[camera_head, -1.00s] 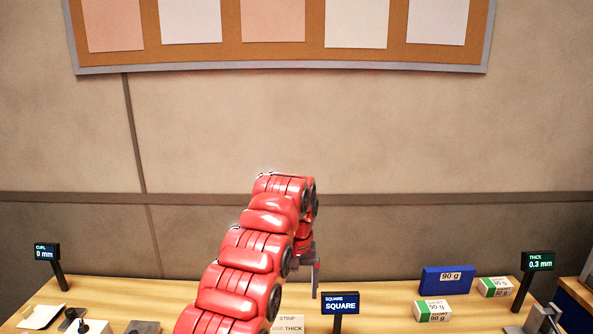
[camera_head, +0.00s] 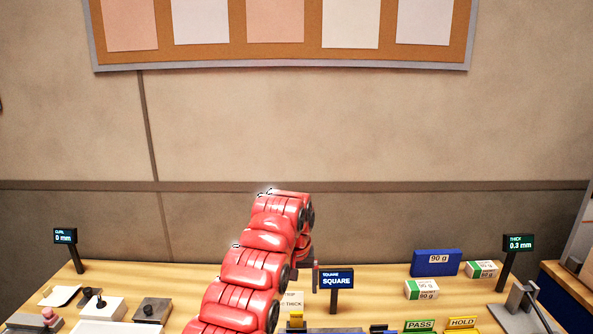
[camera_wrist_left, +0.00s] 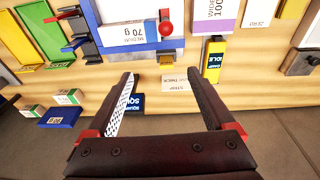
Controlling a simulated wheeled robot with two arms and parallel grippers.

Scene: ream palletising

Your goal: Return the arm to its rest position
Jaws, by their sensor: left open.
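My left arm (camera_head: 250,268) is red and segmented. It reaches up from the bottom edge over the table in the head view. My left gripper (camera_head: 315,277) hangs at its far end, mostly hidden behind the arm. In the left wrist view the gripper (camera_wrist_left: 166,80) has its two dark fingers well apart, with nothing between them. It is above the table's edge, with the SQUARE display (camera_wrist_left: 130,103) by one finger. My right gripper is not in view.
The wooden table (camera_head: 380,290) carries a CURL display (camera_head: 65,237), a THICK display (camera_head: 518,243), a blue 90 g box (camera_head: 436,263) and small green-and-white packs (camera_head: 421,289). PASS (camera_head: 419,326) and HOLD (camera_head: 462,322) signs stand at the front. A 70 g ream (camera_wrist_left: 130,36) shows in the wrist view.

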